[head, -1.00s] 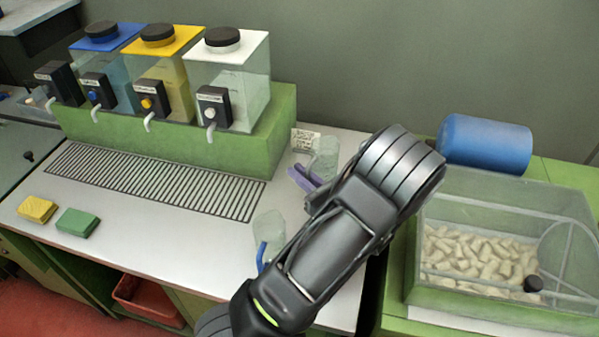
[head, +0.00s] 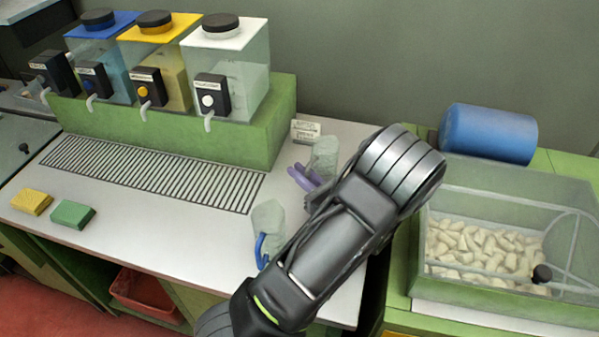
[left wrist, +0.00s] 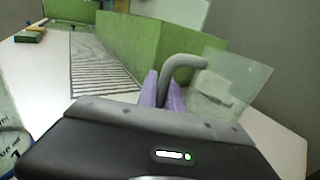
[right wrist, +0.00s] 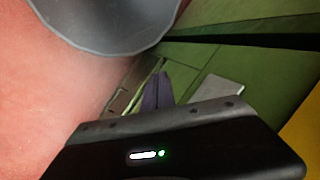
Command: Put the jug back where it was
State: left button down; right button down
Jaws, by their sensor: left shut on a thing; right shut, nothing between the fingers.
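A clear jug (head: 325,156) with a grey handle stands out at the back of the white counter (head: 196,222), near the green block's right end. My left gripper (head: 310,180), with purple fingers, is shut on its handle. In the left wrist view the fingers (left wrist: 164,90) close around the grey handle (left wrist: 178,66), and the jug body (left wrist: 228,82) is to their right, roughly upright. I cannot tell if its base touches the counter. A second clear jug (head: 267,217) with a blue handle stands nearer the front. My right gripper (right wrist: 158,92) is shut and empty, away from the counter top.
Dispensers with taps (head: 212,95) stand on the green block (head: 262,135) behind a drain grille (head: 150,172). A small label card (head: 305,130) is behind the jug. Yellow (head: 32,201) and green (head: 72,214) sponges lie left.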

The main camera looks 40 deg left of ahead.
pick_arm(q)
jog(key=shift+f+b, duration=0.3)
jog(key=shift+f, duration=0.2)
jog(key=c, duration=1.4)
grip_release()
